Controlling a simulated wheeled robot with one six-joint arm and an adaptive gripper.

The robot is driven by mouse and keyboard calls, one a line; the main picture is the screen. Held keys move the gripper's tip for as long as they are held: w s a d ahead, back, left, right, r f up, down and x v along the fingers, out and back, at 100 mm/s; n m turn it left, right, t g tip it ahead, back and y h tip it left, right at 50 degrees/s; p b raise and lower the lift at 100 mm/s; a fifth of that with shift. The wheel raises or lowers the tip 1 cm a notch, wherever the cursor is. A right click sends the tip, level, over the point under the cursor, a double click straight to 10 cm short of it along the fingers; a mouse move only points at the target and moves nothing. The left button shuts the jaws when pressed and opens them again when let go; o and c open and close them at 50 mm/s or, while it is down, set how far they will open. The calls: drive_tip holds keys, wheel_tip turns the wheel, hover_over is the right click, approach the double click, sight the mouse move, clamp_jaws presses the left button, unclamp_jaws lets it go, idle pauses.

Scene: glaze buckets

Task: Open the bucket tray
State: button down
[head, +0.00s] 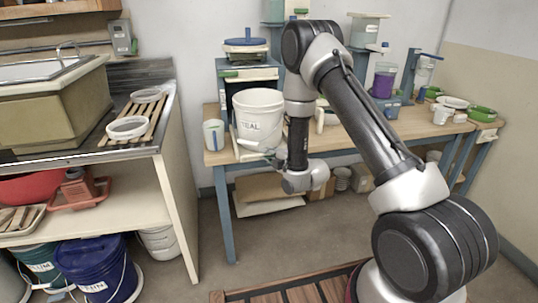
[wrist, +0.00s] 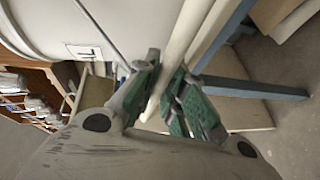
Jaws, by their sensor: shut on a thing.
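A white bucket (head: 258,115) with dark lettering stands at the left end of the wooden table, on what looks like the pale bucket tray (head: 243,153). My gripper (head: 268,156) is low at the bucket's front right side, at the tray's front edge. In the wrist view my gripper (wrist: 163,90) has its green-padded fingers shut on a pale bar, seemingly the tray's edge (wrist: 190,32). The bucket (wrist: 50,22) shows at upper left there, with its thin wire handle. My arm and gripper hide part of the tray in the head view.
A white cup (head: 213,135) with a blue mark stands left of the bucket. The wooden table (head: 340,138) has blue legs. A sink counter (head: 90,140) stands at left, with open floor between. Cardboard (head: 262,187) lies under the table.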

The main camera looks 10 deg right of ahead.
drive_tip(key=c, duration=1.8)
unclamp_jaws()
drive_tip(key=shift+o, duration=0.2)
drive_tip(key=v, duration=1.2)
